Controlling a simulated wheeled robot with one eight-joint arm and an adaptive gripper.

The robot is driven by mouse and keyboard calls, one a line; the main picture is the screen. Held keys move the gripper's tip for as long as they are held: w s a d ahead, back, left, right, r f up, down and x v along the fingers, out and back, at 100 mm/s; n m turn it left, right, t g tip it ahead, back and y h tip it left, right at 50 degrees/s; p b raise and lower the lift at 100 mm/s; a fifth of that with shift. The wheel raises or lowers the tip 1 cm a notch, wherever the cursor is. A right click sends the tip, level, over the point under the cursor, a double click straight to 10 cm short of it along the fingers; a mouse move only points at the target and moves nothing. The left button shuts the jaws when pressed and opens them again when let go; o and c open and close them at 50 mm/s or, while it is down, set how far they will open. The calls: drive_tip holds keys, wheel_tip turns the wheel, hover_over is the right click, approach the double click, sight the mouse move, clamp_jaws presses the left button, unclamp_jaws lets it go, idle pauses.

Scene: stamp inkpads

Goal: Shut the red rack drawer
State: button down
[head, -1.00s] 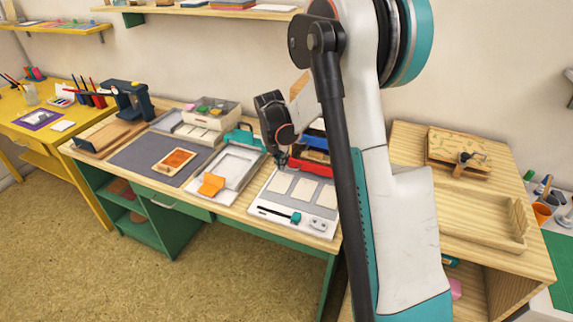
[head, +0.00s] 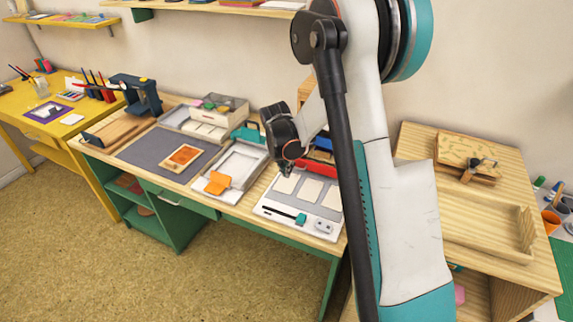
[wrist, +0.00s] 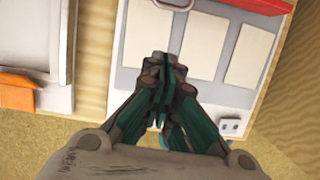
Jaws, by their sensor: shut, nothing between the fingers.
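The red rack drawer (head: 318,169) shows as a red front at the back of the white board, partly hidden behind my arm and gripper in the head view. A blue part of the rack (head: 323,143) shows above it. How far the drawer is out I cannot tell.
The white board (head: 268,209) holds pale cards, a teal-handled tool (head: 300,218) and a small grey block. A grey tray (head: 236,165) with an orange piece (head: 218,183) stands to the left. A wooden table (head: 490,228) with a tray is at the right.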

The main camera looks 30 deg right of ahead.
sight(297, 164)
drive_tip(key=b+x, duration=0.1)
drive_tip(key=x, duration=0.3)
drive_tip(key=shift+a, duration=0.1)
drive_tip(key=w+d, duration=0.1)
drive_tip(key=d+f+b, duration=0.1)
drive_tip(key=shift+w+d, duration=0.3)
drive_tip(key=shift+w, duration=0.1)
drive_tip(key=shift+w+d, duration=0.3)
drive_tip(key=shift+d, duration=0.05)
drive_tip(key=w+d, duration=0.2)
drive_tip(key=shift+d, duration=0.35)
drive_tip(key=shift+a, duration=0.1)
